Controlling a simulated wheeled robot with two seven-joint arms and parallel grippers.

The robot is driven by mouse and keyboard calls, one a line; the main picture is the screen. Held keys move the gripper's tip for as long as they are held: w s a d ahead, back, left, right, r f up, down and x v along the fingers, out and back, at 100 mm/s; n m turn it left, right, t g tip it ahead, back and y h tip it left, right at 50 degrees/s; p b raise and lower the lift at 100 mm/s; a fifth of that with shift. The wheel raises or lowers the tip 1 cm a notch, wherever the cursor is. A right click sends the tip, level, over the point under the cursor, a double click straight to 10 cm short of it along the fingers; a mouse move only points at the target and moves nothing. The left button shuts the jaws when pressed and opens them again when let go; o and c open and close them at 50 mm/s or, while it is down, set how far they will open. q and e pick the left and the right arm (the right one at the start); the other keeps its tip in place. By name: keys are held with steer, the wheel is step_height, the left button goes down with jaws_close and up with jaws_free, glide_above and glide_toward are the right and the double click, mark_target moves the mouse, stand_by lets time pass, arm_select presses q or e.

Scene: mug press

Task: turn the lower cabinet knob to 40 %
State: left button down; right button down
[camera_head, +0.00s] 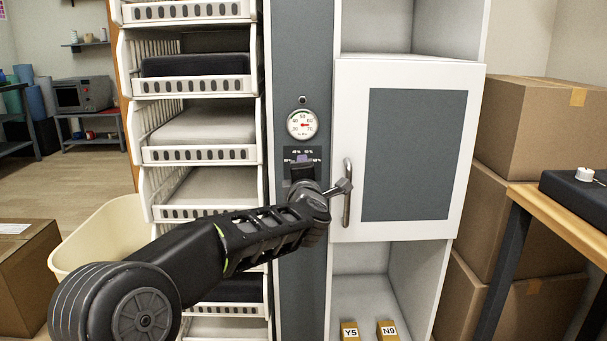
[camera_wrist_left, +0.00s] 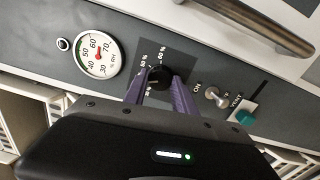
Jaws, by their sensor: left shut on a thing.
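The lower cabinet knob (camera_wrist_left: 159,77) is black and round on a dark label plate on the grey panel, shown in the left wrist view. My left gripper (camera_wrist_left: 160,84) has its two purple fingers on opposite sides of the knob, shut on it. In the head view the same gripper (camera_head: 303,161) is at the panel and hides the knob. White percent labels ring the knob, but the fingers cover part of the plate and I cannot tell the exact setting. A round white gauge (camera_head: 302,125) with a red needle sits above the knob. My right gripper is not in view.
The white cabinet door (camera_head: 415,150) with its metal handle (camera_head: 347,195) is just right of my left arm. A toggle switch (camera_wrist_left: 215,97) and a teal button (camera_wrist_left: 245,117) sit beside the knob. White drawer baskets (camera_head: 199,154) stand left, cardboard boxes (camera_head: 535,128) right.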

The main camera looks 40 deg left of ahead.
arm_select(q)
steer(key=c, duration=1)
jaws_free()
steer(key=p+v, duration=0.1)
steer(key=v, duration=0.6)
steer(key=shift+s+d, duration=0.25)
steer(key=shift+s, duration=0.05)
